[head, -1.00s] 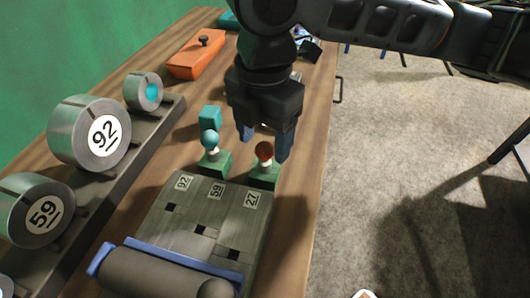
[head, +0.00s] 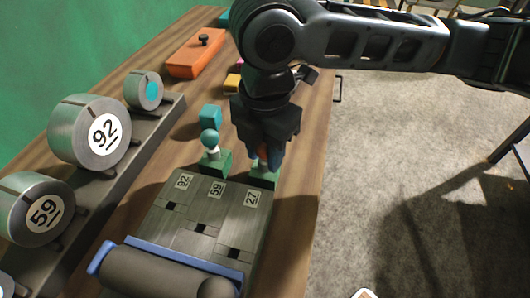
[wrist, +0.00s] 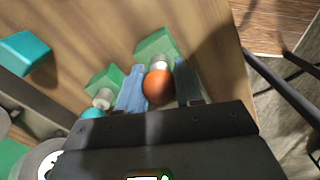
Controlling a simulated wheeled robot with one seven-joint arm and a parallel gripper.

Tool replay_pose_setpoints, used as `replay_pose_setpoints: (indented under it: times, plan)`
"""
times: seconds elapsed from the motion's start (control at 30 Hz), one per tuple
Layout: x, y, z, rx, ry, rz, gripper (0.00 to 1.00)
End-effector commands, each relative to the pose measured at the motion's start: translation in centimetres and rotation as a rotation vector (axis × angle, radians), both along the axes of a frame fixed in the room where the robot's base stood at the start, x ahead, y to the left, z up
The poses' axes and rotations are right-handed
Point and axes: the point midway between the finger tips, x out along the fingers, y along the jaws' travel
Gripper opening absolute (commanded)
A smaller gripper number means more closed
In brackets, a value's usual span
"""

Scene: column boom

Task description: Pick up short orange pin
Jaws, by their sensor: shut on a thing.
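The short orange pin has a round orange-brown head (wrist: 158,87) on a pale stem, and stands at a green block (wrist: 158,43) in the wrist view. My gripper (head: 264,160) is lowered over this pin in the head view. Its two blue fingers are shut on the pin's head, one on each side. In the head view the fingers hide most of the pin, and the green block (head: 265,176) shows just below them. The pin appears still at its block.
A teal-headed pin (head: 209,139) stands on another green block (head: 215,162) to the left. A teal cube (head: 210,116) is behind it. A grey slotted plate (head: 205,220) marked 92, 59, 27 lies in front. Metal cylinders (head: 90,135) line the left. The table's right edge is close.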

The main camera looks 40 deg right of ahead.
Motion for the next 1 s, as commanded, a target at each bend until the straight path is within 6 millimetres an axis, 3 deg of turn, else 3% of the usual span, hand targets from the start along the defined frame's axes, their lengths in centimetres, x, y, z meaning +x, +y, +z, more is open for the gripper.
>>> replay_pose_setpoints:
  times: [0.2,0.57,0.87,1.0]
  plan:
    - [0.0,0.0,0.0,0.000,0.000,0.000,0.04]
    - [0.0,0.0,0.5,0.000,-0.001,0.000,0.04]
    - [0.1,0.0,4.3,0.000,-0.004,0.001,0.04]
    - [-1.6,-2.4,5.7,0.000,-0.003,-0.004,0.04]
